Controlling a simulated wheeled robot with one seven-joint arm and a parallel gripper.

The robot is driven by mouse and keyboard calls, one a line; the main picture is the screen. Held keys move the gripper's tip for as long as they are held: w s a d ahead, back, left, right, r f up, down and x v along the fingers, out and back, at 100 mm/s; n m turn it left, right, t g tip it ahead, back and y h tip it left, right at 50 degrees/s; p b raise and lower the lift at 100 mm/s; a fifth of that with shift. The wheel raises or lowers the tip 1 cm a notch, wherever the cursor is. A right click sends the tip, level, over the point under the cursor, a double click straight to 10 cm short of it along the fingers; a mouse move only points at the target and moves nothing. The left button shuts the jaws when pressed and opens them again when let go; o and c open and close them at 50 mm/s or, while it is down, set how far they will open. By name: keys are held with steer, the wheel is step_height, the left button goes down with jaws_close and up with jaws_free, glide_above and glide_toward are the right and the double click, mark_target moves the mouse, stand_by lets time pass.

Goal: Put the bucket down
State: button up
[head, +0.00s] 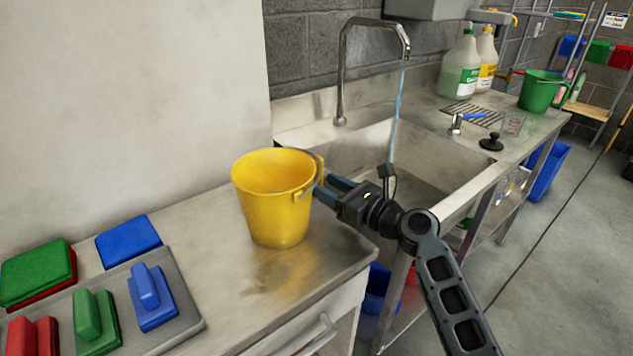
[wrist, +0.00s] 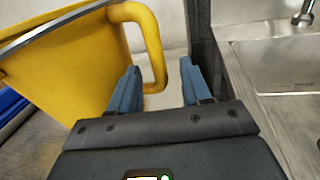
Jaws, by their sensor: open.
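The yellow bucket (head: 272,205) stands upright on the steel counter (head: 225,262) left of the sink in the head view. It also fills the upper left of the wrist view (wrist: 75,65). My gripper (head: 328,188) is at the bucket's right side, by its handle. In the wrist view my gripper (wrist: 160,88) is open, with the handle (wrist: 155,45) between or just beyond its blue fingers. Whether a finger touches the handle I cannot tell.
The sink (head: 400,155) with a running tap (head: 375,25) lies right of the bucket. A tray (head: 185,325) with colored pads and brushes lies at the left front. A green bucket (head: 540,90) and bottles (head: 460,68) stand farther back. Counter in front of the yellow bucket is clear.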

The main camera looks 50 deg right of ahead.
steer(key=s, duration=0.7)
steer(key=shift+s+a+b, duration=0.2)
steer(key=shift+a+b, duration=0.1)
steer(key=shift+b, duration=0.05)
